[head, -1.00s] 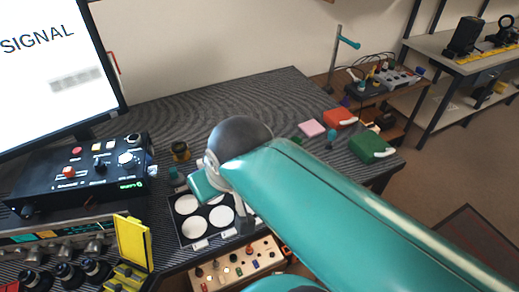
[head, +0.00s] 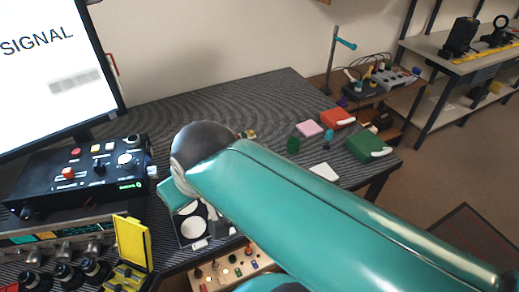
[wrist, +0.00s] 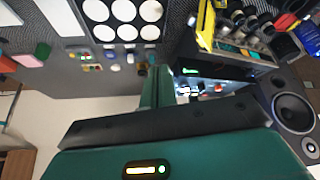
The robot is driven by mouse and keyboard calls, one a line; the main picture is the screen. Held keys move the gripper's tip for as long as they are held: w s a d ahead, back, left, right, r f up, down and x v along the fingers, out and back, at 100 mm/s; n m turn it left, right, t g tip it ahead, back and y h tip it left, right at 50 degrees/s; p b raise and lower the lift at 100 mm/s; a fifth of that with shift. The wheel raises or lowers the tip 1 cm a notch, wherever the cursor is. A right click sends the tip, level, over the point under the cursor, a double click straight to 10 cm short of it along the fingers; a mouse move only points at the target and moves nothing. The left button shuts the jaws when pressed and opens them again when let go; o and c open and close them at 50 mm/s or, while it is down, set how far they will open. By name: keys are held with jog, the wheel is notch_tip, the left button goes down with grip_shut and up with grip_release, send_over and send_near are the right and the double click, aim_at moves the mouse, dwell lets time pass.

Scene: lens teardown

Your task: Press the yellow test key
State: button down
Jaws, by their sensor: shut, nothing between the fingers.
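The black control box (head: 80,175) stands at the left below the monitor, with a red key (head: 68,173), several small keys and a pale knob on top. A small pale yellowish key (head: 97,149) is near its back; I cannot tell for certain that it is the test key. In the wrist view the box (wrist: 222,66) is to the right of my fingers, with its lit green label facing them. My gripper (wrist: 157,72) is shut and empty, apart from the box. In the head view my arm mostly hides it.
An upright yellow panel (head: 131,241) stands in front of the control box, beside black knobs (head: 68,273). A tray of white discs (head: 193,228) and a beige switch panel (head: 228,268) lie under my arm. The back of the striped mat is clear.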

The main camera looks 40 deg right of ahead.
jog(key=w+d+n+t+h, duration=0.1)
jog(key=w+d+t+h, duration=0.15)
jog(key=w+d, duration=1)
jog(key=w+d+n+t+h, duration=0.1)
jog(key=w+d+h, duration=0.3)
jog(key=w+d, duration=0.8)
jog(key=d+f+n+y, duration=0.25)
jog(key=d+f, duration=0.45)
jog(key=d, duration=0.5)
jog(key=s+d+f+n+y, duration=0.1)
jog(key=d+f, duration=0.2)
jog(key=f, duration=0.3)
jog(key=s+d+f+n+y, duration=0.2)
jog(key=d+f, duration=0.1)
jog(key=f, duration=0.4)
jog(key=shift+s+d+f, duration=0.3)
jog(key=shift+f, duration=4.35)
jog(key=shift+f, duration=0.45)
